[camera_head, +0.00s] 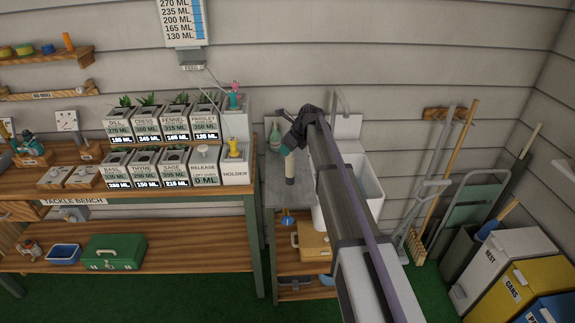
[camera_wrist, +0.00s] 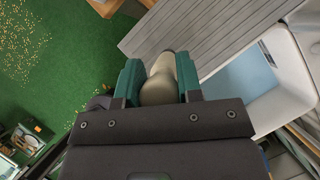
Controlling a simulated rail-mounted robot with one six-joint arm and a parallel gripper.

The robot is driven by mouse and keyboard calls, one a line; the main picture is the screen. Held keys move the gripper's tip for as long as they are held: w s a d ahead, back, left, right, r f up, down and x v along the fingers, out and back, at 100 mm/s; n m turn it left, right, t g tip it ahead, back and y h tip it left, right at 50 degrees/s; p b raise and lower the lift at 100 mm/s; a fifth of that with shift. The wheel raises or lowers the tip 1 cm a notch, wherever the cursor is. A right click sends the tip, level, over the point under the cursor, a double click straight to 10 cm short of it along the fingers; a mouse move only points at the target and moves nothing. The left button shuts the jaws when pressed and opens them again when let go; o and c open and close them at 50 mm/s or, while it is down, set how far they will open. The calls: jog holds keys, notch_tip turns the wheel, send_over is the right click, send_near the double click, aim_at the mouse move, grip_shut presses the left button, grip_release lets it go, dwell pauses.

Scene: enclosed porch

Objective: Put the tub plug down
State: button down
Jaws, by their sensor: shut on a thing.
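My gripper (camera_head: 288,151) is shut on a cream, rounded, elongated thing, which I take to be the tub plug (camera_head: 290,170). In the wrist view the plug (camera_wrist: 162,84) sits between the two teal fingers of my gripper (camera_wrist: 160,78), and its far end points away from my palm. In the head view it hangs nearly upright over the grey plank counter (camera_head: 274,215), left of the white tub (camera_head: 372,186). I cannot tell whether its lower end touches the counter. My arm hides part of the tub.
A green bottle (camera_head: 275,137) stands at the counter's back. The tackle bench (camera_head: 75,173) with labelled planter boxes stands left. The tub holds pale blue water (camera_wrist: 252,72) in the wrist view. Bins (camera_head: 500,262) and brooms stand right. Bare counter shows around the plug.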

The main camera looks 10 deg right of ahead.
notch_tip(320, 180, down, 4)
jog(key=b, duration=0.3)
jog(key=shift+r, duration=0.35)
jog(key=shift+f, duration=0.2)
jog(key=c, duration=0.8)
grip_release()
jog(key=p+v, duration=1.1)
jog(key=v, duration=0.2)
jog(key=s+a+f+n+g+h, duration=0.1)
jog(key=s+n, duration=0.7)
jog(key=s, duration=0.4)
jog(key=s+a+f+n+g+h, duration=0.1)
jog(key=s+n+h, duration=0.1)
jog(key=s+n, duration=0.7)
jog(key=s+a+n+g+h, duration=0.1)
jog(key=s+a+n, duration=0.1)
jog(key=s+n, duration=0.7)
jog(key=shift+s+a+f+g+h, duration=0.1)
jog(key=shift+s+f+g+h, duration=0.1)
jog(key=shift+s, duration=1.8)
jog(key=shift+s+f+g+h, duration=0.1)
jog(key=shift+s+f+g, duration=0.1)
jog(key=shift+s, duration=1.85)
